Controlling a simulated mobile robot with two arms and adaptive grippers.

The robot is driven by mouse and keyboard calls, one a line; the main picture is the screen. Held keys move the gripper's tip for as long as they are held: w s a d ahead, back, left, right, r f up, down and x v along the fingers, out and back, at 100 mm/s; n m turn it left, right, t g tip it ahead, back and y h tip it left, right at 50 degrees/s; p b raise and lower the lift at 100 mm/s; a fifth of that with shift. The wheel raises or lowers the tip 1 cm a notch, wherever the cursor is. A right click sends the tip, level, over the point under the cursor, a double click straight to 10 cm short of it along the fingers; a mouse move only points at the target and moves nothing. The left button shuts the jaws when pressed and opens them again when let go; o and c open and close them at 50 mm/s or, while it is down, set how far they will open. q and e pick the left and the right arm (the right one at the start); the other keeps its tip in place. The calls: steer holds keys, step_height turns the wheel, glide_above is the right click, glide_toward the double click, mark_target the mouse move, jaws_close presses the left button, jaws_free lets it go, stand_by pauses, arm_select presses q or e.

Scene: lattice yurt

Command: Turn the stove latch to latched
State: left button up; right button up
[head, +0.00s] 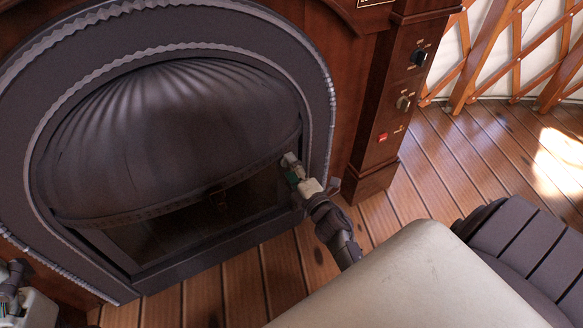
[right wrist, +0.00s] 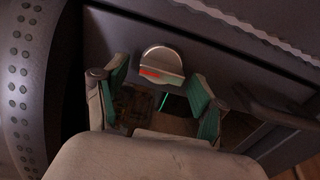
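The stove latch (right wrist: 162,63) is a rounded silver-grey piece with a red mark on its lower edge, on the dark door frame in the right wrist view. My right gripper (right wrist: 159,78) is open there, its green-padded fingers on either side of the latch; I cannot tell if they touch it. In the head view my right gripper (head: 291,170) is at the right edge of the stove door (head: 165,130) and mostly hides the latch. Part of my left arm end shows at the lower left edge of the head view; its finger state is unclear.
The stove has a dark arched surround (head: 322,95) and a wooden casing. A wooden control panel (head: 392,110) with two knobs and a red switch stands to the right. Plank floor (head: 440,160) is open beyond it, up to the lattice wall (head: 515,50).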

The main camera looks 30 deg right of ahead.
steer(key=s, duration=1.2)
steer(key=shift+a, duration=0.45)
